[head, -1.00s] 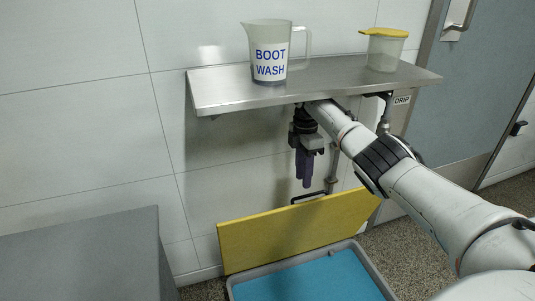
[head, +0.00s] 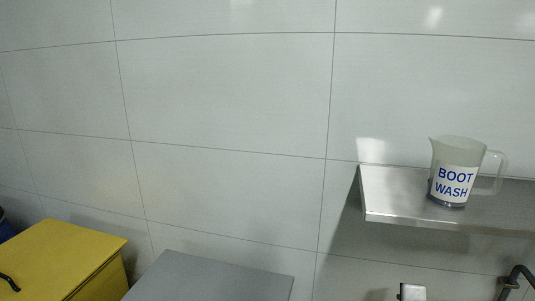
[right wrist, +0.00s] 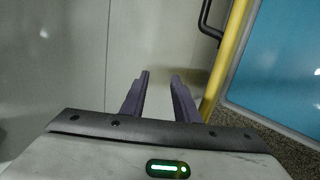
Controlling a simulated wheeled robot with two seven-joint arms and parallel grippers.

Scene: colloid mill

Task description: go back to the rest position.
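My right gripper (right wrist: 160,78) shows in the right wrist view. Its two dark fingers are apart with nothing between them, so it is open and empty. It points at the pale wall, beside the yellow board (right wrist: 229,55) and the blue surface (right wrist: 285,65) of the tray. The head view shows neither the gripper's fingers nor my left gripper.
A translucent "BOOT WASH" jug (head: 455,172) stands upright on the metal shelf (head: 395,196) at the right. A grey surface (head: 210,280) is at the bottom. A yellow lidded box (head: 60,258) with a black handle is at lower left. The tiled wall is bare.

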